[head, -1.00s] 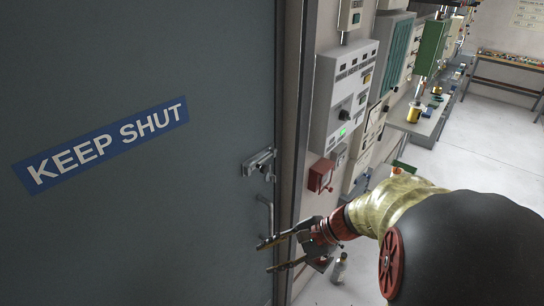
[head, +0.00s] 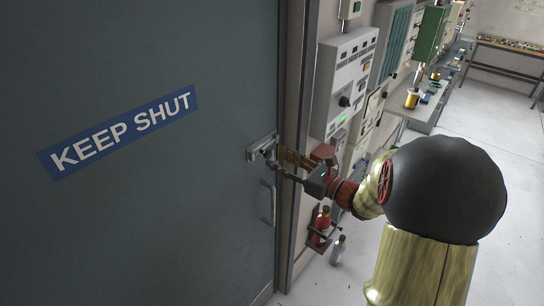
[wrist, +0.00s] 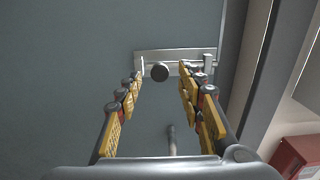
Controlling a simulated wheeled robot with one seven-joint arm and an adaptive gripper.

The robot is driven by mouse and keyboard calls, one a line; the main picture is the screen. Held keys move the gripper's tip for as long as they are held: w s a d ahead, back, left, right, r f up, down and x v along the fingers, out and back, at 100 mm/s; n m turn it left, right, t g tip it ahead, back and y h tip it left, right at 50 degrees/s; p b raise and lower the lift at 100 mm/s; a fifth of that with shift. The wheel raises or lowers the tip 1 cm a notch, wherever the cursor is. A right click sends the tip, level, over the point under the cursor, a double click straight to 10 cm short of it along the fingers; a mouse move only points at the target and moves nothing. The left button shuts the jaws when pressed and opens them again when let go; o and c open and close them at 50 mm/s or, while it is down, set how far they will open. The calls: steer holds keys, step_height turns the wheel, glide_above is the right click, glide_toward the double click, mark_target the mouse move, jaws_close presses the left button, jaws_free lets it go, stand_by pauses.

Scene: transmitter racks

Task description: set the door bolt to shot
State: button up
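The door bolt (head: 260,147) is a grey metal slide bolt near the right edge of the dark grey door (head: 150,210). In the wrist view, its plate and bar (wrist: 180,57) lie across the door, and a dark round knob (wrist: 159,72) sticks out toward me. My gripper (head: 276,158) is at the bolt; in the wrist view its two yellow-padded fingers (wrist: 162,84) are apart, one on each side of the knob. There is a visible gap on both sides of the knob. The bar's right end is by a small upright piece near the door edge.
A door handle (head: 267,203) is below the bolt. The door frame (head: 292,120) stands just right of the door. Right of it are wall cabinets (head: 345,75), a red box (wrist: 296,155), a red bottle (head: 322,222) and a clear bottle (head: 338,249). The floor at right is free.

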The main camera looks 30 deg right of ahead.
mark_target(270, 155)
steer(key=shift+x, duration=1.7)
steer(key=shift+c, duration=0.4)
jaws_close()
